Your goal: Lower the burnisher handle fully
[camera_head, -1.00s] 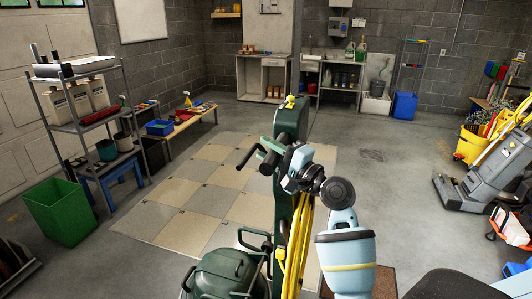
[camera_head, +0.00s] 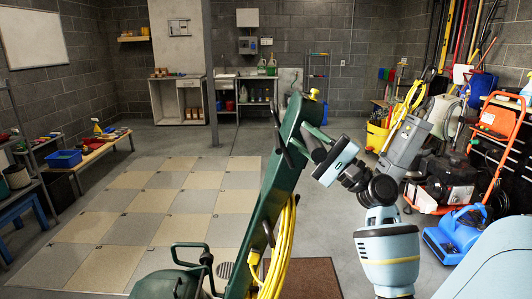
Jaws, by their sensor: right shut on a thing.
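The burnisher is a green machine with its rounded body (camera_head: 170,284) at the bottom of the view, cut off by the lower edge. Its green handle (camera_head: 270,196) leans up and to the right, with a yellow cable (camera_head: 279,250) hanging along it. Dark grips stick out near the handle's top. My right gripper (camera_head: 318,157) is at the upper end of the handle, shut on the grip on its right side. The fingertips are partly hidden against the grip. My left gripper is not in view.
A checkered tile floor area (camera_head: 150,205) lies left of the burnisher. A brown mat (camera_head: 303,277) lies behind the handle's lower part. A blue machine (camera_head: 455,233) and an orange-framed cart (camera_head: 500,125) stand at right. A bench (camera_head: 95,150) is at left.

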